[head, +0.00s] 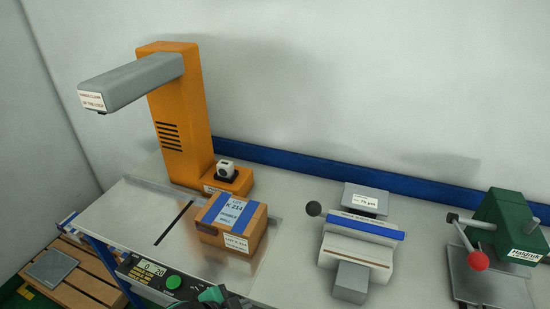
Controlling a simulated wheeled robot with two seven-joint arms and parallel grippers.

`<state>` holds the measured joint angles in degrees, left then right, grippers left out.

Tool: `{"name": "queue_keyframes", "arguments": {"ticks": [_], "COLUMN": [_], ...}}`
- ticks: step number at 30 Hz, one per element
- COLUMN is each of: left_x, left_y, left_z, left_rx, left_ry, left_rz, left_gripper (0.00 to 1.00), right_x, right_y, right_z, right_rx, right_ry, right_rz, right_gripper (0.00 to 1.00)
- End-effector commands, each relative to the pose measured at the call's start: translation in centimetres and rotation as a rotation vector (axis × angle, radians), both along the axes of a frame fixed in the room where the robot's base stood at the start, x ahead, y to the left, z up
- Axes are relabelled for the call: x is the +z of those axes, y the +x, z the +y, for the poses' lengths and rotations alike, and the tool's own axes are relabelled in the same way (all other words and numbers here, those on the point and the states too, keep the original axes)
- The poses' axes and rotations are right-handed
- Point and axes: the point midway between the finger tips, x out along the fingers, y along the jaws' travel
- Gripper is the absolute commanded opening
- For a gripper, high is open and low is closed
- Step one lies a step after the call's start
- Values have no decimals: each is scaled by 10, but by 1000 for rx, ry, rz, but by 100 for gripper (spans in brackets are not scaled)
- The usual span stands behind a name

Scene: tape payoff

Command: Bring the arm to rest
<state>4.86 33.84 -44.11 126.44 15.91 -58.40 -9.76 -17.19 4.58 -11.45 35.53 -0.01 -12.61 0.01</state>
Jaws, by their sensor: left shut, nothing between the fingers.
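My left gripper (213,296) shows only in part at the bottom edge of the head view, as dark and green pieces. It is shut and empty, in front of the bench and to the right of a control panel (160,283) with a lit display and a green button. The rest of that arm is out of view. My right gripper is not in view. A cardboard box (245,224) with blue tape and a lot label sits on the bench beyond the gripper, apart from it.
An orange column (178,110) with a grey overhanging arm (130,82) stands at the back left. A white device with a blue bar (361,225) and a green press with a red knob (497,228) stand on the right of the bench (290,262). A wooden pallet (82,265) lies low at left.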

Motion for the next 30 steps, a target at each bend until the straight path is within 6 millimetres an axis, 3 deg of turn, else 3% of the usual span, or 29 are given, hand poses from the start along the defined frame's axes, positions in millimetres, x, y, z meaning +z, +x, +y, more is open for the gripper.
{"name": "queue_keyframes", "arguments": {"ticks": [5, 15, 25, 30], "left_x": [3, -13, -27, -75], "left_y": [-26, -91, -161, -144], "left_z": [17, 95, 153, 149], "left_rx": [214, 650, 943, 931], "left_ry": [-51, -44, 15, 25], "left_rz": [119, 371, 556, 564], "left_gripper": [0, 0, 0, 0], "right_x": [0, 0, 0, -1], "right_y": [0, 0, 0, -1], "right_z": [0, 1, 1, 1], "right_rx": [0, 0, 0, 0], "right_ry": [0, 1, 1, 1], "right_rz": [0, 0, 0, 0], "right_gripper": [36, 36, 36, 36]}}
